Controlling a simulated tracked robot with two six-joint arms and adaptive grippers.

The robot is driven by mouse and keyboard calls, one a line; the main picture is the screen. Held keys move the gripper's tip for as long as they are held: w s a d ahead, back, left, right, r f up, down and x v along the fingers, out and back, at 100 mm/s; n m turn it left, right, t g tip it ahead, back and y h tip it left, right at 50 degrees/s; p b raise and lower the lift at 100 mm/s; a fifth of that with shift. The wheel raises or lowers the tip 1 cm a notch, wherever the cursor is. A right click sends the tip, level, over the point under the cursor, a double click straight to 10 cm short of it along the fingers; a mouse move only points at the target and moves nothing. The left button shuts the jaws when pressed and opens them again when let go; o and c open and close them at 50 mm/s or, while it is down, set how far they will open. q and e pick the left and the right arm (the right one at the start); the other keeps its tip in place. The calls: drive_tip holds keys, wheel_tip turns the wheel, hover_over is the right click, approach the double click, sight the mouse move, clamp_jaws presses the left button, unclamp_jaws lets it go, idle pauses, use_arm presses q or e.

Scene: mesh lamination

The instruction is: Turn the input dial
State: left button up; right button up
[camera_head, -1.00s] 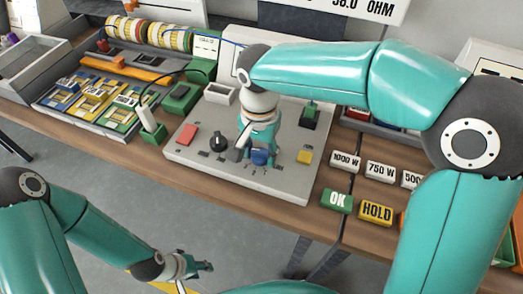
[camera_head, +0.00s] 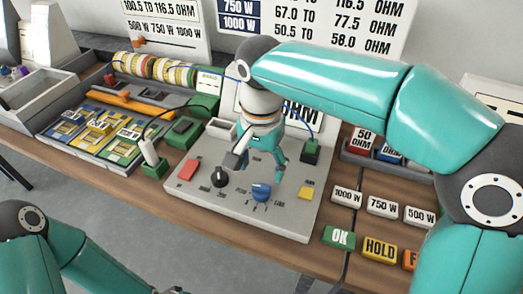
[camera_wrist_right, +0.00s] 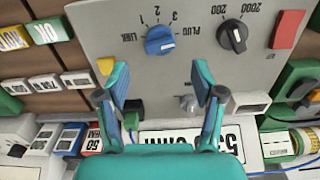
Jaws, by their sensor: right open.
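The blue dial (camera_head: 261,192) sits on the grey meter panel (camera_head: 215,200), marked LINK, 1, 2, 3 and PLUG around it in the right wrist view (camera_wrist_right: 160,40). A black dial (camera_head: 220,177) marked 200 and 2000 is beside it. My right gripper (camera_head: 256,168) is open and empty, behind the blue dial and apart from it. In the right wrist view its spread fingers (camera_wrist_right: 160,80) point toward the blue dial. My left gripper (camera_head: 172,290) barely shows at the bottom edge; its jaws are cut off.
A red block (camera_head: 187,169) and a yellow block (camera_head: 306,193) are on the panel. Right of it lie the green OK block (camera_head: 339,237), the yellow HOLD block (camera_head: 380,249) and wattage tags (camera_head: 383,206). A parts tray (camera_head: 100,130) stands left.

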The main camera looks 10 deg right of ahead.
sight(261, 187)
drive_tip(key=shift+r, duration=2.15)
